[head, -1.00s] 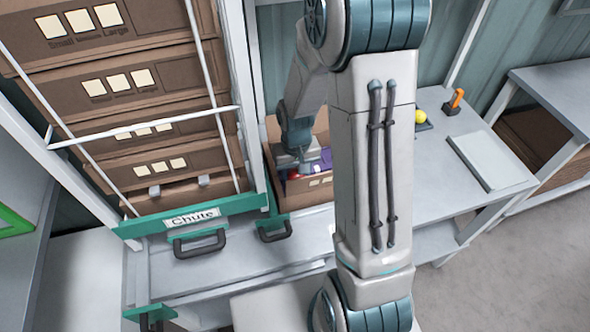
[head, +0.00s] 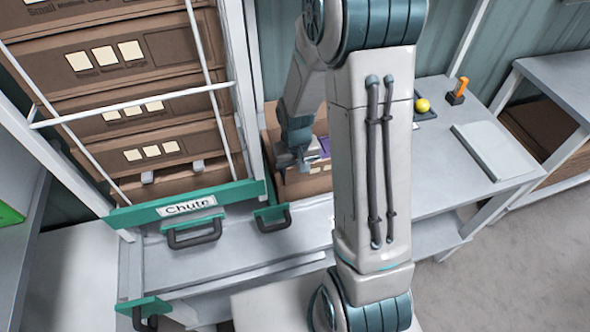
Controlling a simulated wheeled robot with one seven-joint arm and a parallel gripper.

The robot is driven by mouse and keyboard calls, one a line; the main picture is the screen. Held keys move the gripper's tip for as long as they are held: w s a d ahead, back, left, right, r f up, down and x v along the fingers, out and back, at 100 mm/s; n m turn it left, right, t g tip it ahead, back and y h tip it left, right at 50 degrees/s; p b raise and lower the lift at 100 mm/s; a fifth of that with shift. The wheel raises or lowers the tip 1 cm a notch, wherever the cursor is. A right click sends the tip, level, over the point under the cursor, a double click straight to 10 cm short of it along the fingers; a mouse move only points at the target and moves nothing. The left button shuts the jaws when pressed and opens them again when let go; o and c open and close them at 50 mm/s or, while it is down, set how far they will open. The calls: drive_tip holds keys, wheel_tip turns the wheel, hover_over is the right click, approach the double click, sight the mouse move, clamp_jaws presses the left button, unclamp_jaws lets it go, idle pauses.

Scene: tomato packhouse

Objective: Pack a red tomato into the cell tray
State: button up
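My gripper (head: 303,160) reaches down into an open brown cardboard box (head: 305,186) on the bench, left of my upright arm link. Its fingers are small and partly hidden, so I cannot tell whether they are open or shut. A purple piece (head: 325,147), perhaps part of the cell tray, shows inside the box just right of the gripper. Its cells cannot be made out. No red tomato is visible now. My arm covers the right part of the box.
A chute rack (head: 187,205) with stacked brown boxes and a green front bar stands left. On the bench (head: 440,195) to the right are a yellow ball (head: 422,105), an orange-handled item (head: 458,88) and a flat grey plate (head: 497,151). Black handles stick out in front.

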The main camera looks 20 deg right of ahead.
idle(0.3)
drive_tip(key=o, duration=0.8)
drive_tip(key=c, duration=0.3)
drive_tip(key=shift+r+p, duration=2.15)
drive_tip(key=shift+r, duration=0.85)
